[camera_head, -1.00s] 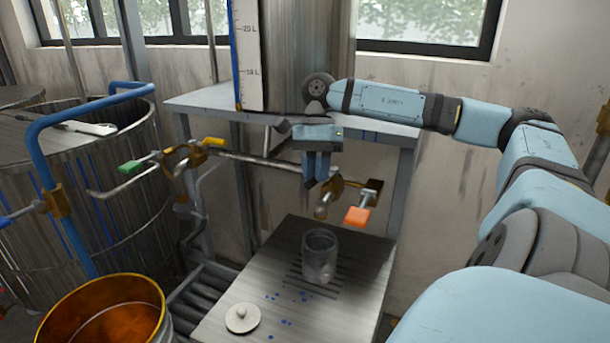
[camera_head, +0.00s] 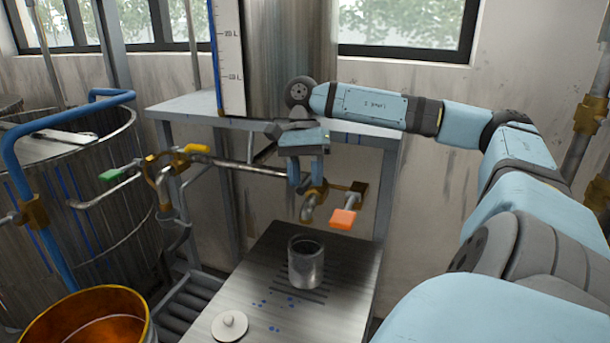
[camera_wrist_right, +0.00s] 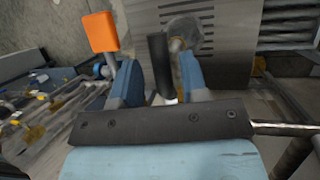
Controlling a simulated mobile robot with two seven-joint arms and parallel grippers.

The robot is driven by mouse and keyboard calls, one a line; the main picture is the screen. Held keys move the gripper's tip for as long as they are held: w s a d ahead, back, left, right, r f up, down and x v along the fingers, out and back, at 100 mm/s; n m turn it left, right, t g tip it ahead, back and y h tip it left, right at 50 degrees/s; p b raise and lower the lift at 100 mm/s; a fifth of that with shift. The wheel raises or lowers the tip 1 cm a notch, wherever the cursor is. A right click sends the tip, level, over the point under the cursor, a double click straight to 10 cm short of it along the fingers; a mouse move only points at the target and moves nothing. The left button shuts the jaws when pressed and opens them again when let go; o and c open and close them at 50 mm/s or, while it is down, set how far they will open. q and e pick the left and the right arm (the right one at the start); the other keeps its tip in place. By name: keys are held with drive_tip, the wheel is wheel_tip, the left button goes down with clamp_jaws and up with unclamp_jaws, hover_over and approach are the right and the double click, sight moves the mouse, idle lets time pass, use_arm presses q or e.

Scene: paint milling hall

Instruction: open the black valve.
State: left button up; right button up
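My right gripper (camera_head: 306,177) points down in front of the pipe under the grey stand. In the right wrist view, the black valve handle (camera_wrist_right: 159,65) shows as a dark bar between the two blue fingers of my right gripper (camera_wrist_right: 158,78). Gaps show on both sides of the bar, so the gripper is open. In the head view I cannot clearly make out the black handle near the gripper. The orange valve handle (camera_head: 343,219) is just right of the gripper and also shows in the wrist view (camera_wrist_right: 101,32). My left gripper is not in view.
A grey can (camera_head: 306,265) stands on the metal table (camera_head: 330,315) below, with a white lid (camera_head: 229,325) nearby. Green (camera_head: 110,174) and yellow (camera_head: 197,148) valve handles sit left. An orange-rimmed bucket (camera_head: 140,298) and a large vat (camera_head: 95,215) are further left.

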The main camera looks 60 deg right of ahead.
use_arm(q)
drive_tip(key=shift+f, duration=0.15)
use_arm(e)
drive_tip(key=shift+r, duration=0.1)
use_arm(q)
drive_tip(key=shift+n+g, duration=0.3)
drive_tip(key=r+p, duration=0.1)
drive_tip(key=p, duration=0.2)
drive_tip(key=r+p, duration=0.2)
drive_tip(key=p, duration=0.1)
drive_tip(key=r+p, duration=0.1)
drive_tip(key=p, duration=0.2)
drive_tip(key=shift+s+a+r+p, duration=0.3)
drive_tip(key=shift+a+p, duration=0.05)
use_arm(e)
drive_tip(key=v, duration=1.3)
drive_tip(key=shift+w+r, duration=0.15)
drive_tip(key=shift+r, duration=0.15)
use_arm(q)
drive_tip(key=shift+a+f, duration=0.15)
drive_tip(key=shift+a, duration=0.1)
use_arm(e)
drive_tip(key=shift+d, duration=0.1)
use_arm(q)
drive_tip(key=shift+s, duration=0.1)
use_arm(e)
drive_tip(key=shift+f, duration=0.15)
